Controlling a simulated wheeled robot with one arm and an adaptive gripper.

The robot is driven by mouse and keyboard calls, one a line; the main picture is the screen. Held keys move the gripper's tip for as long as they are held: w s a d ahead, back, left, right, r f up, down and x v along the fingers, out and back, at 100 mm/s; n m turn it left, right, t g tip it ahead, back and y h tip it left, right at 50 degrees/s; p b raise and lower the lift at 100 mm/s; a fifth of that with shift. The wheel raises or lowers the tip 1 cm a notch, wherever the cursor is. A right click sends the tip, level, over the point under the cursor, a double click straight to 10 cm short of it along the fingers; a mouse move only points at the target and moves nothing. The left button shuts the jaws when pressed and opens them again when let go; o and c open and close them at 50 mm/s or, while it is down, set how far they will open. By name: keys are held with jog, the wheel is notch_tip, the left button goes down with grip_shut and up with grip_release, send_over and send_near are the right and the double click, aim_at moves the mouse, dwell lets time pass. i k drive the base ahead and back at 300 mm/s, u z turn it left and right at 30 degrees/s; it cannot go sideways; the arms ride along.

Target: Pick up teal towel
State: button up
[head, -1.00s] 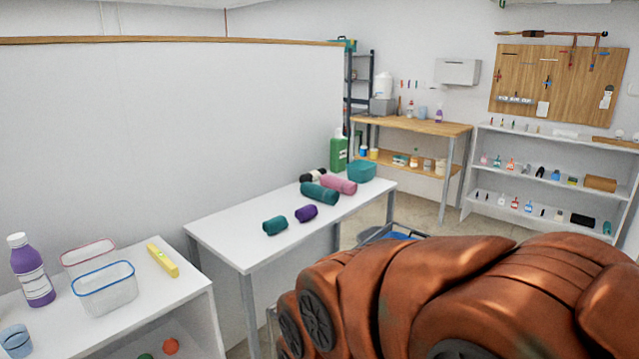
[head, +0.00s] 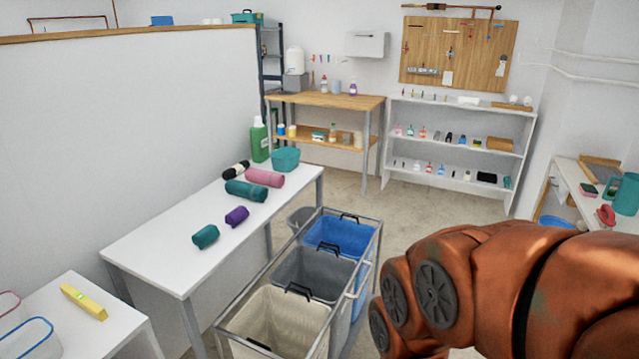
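Two teal rolled towels lie on the white table. The larger teal towel (head: 246,191) lies toward the back, close to a pink rolled towel (head: 265,177) and a black one (head: 236,169). The smaller teal towel (head: 205,236) lies nearer the front, beside a small purple roll (head: 236,216). My orange arm fills the lower right of the head view. My gripper is not in view.
The white table (head: 145,246) stands along a partition wall. A green bottle (head: 261,140) and teal bin (head: 286,159) stand at its far end. A laundry cart (head: 232,331) with beige, grey and blue bins is right of the table. Floor beyond it is clear.

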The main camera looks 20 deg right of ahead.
aim_at(254, 193)
jog(key=z, duration=1.15)
jog(key=i, duration=2.05)
jog(key=u, duration=3.45)
